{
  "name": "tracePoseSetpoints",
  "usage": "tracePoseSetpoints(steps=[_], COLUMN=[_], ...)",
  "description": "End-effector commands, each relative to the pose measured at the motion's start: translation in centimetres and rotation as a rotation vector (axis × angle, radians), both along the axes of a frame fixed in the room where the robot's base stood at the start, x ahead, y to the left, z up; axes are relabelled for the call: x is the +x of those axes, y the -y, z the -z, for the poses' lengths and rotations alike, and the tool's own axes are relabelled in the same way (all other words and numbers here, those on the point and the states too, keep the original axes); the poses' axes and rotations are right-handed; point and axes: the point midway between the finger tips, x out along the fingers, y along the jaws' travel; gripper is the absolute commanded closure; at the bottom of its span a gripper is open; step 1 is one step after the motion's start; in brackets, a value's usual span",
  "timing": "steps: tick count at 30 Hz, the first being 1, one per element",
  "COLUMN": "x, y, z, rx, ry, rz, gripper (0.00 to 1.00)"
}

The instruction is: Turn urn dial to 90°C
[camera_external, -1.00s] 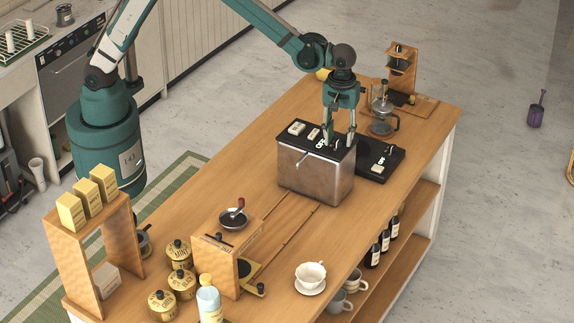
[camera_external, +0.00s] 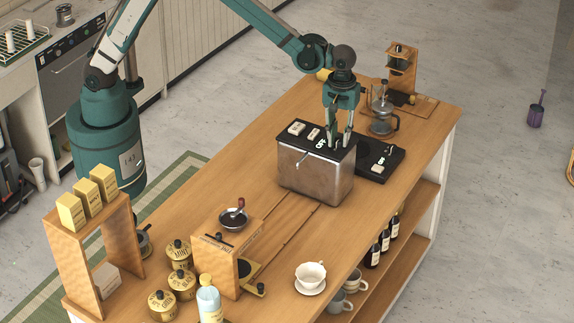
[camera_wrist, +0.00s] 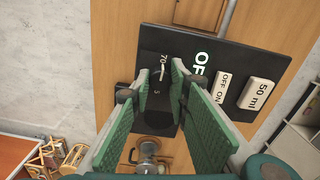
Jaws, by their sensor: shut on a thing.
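The urn (camera_external: 312,176) is a metal box with a black top panel, standing on the wooden cart. My gripper (camera_external: 340,147) points down onto the right part of that panel. In the wrist view my gripper (camera_wrist: 155,85) has its green-padded fingers on either side of the dark dial (camera_wrist: 156,100), shut on it. A "70" mark and a short white line show just beyond the dial; the other scale marks are mostly hidden by the fingers.
An OFF/ON switch (camera_wrist: 223,87) and a white "50 ml" button (camera_wrist: 257,94) lie right of the dial. A black scale (camera_external: 380,160) and a glass press (camera_external: 383,120) stand close by on the right. The cart top left of the urn is partly clear.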

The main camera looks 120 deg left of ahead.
Motion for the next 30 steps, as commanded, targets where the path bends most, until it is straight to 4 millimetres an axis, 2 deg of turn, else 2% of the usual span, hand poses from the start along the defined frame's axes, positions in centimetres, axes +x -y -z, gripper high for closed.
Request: tracePoseSetpoints(steps=[11, 30], x=[-0.02, -0.02], y=[0.00, -0.01], z=[0.30, 0.24], rx=[0.000, 0.000], ry=[0.000, 0.000], rz=[0.208, 0.805], gripper=[0.94, 0.94])
